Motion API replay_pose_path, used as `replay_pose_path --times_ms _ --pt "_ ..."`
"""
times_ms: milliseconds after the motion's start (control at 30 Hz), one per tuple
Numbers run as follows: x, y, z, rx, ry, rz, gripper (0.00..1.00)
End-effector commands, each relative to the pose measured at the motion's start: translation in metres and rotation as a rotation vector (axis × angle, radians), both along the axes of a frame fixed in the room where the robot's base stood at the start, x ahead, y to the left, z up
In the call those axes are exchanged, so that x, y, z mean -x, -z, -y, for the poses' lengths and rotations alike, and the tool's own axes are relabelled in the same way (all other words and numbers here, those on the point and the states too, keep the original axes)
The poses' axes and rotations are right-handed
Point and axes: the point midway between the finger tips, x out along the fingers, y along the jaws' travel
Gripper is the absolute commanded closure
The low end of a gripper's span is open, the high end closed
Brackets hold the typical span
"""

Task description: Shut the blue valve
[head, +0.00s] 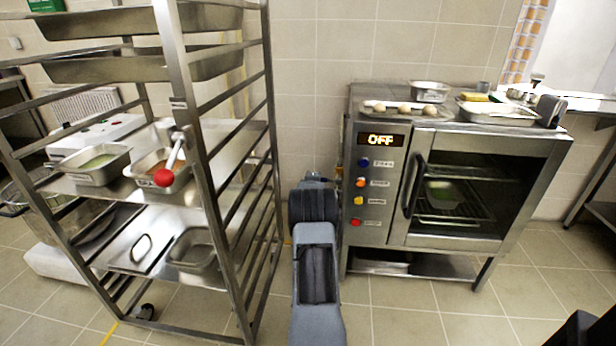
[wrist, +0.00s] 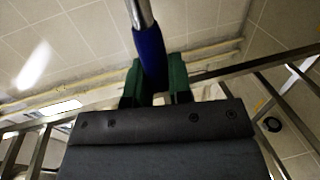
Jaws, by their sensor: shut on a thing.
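In the wrist view, a blue grip on a bare metal rod (wrist: 143,14) comes down from the top; I take this blue handle (wrist: 150,55) to be part of the blue valve. My gripper (wrist: 154,84) has its green fingers on either side of the blue handle and is shut on it. The handle leans slightly in the wrist view. In the head view, my own arm covers the gripper and the blue handle, between the rack and the oven. The valve body and its pipe do not show, so I cannot tell the valve's position.
A steel rack (head: 198,150) with trays stands close on the left, with a red-knobbed lever (head: 163,177) on its post. A steel oven (head: 425,237) reading OFF stands on the right, with coloured buttons and trays on top. Tiled floor (head: 400,318) in front is clear.

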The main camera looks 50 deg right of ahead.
Motion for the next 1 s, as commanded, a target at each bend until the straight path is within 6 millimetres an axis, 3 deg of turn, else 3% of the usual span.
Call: replay_pose_path --times_ms 400,433,500,833,1000 --pt "0.005 0.004 0.003 0.0 0.006 -0.011 1.0" --pt "0.005 0.004 0.003 -0.001 0.006 -0.012 0.79" --pt "0.005 0.004 0.003 -0.001 0.005 -0.012 0.72" --pt "0.004 0.001 -0.001 0.002 0.003 -0.008 0.71" --pt "0.013 -0.005 -0.016 0.003 0.001 -0.01 0.71"
